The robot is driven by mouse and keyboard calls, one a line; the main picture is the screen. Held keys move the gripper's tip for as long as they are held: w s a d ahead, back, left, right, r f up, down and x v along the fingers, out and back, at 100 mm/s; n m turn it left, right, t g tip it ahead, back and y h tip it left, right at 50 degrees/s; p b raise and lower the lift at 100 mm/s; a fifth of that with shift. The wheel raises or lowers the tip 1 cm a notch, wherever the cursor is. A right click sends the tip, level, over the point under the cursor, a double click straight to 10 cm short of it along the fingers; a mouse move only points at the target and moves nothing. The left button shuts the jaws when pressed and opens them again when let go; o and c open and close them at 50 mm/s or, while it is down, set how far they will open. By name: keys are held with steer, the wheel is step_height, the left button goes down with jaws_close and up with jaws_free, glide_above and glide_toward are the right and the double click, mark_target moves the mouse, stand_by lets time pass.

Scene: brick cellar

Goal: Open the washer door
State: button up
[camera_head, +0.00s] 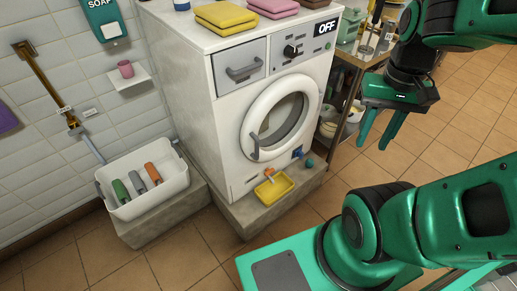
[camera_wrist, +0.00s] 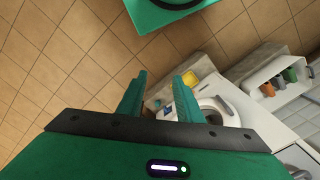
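The white washer (camera_head: 185,75) stands on a low plinth against the tiled wall in the head view. Its round door (camera_head: 247,122) looks shut, with a dark handle (camera_head: 254,147) at the lower left of the ring. The washer also shows in the wrist view (camera_wrist: 244,112), with its door ring (camera_wrist: 222,103) partly hidden behind a finger. My gripper (camera_head: 377,140) is to the right of the washer, clear of the door. Its two green fingers are spread apart, pointing down, with nothing between them; they also show in the wrist view (camera_wrist: 158,97).
A yellow tray (camera_head: 274,190) sits on the plinth below the door. A white bin (camera_head: 166,202) with several coloured items stands left. Folded towels (camera_head: 226,17) lie on top. The tiled floor (camera_head: 440,140) at right is clear.

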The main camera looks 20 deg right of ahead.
steer(key=n+t, duration=0.5)
steer(key=n, duration=0.3)
glide_toward(258, 146)
steer(key=f, duration=0.2)
steer(key=shift+w+x, duration=0.15)
steer(key=shift+x, duration=2.6)
steer(key=shift+w+x, duration=0.2)
steer(key=shift+x, duration=2.55)
steer(key=shift+a+r, duration=0.1)
steer(key=shift+r, duration=0.05)
steer(key=shift+c, duration=0.6)
jaws_close()
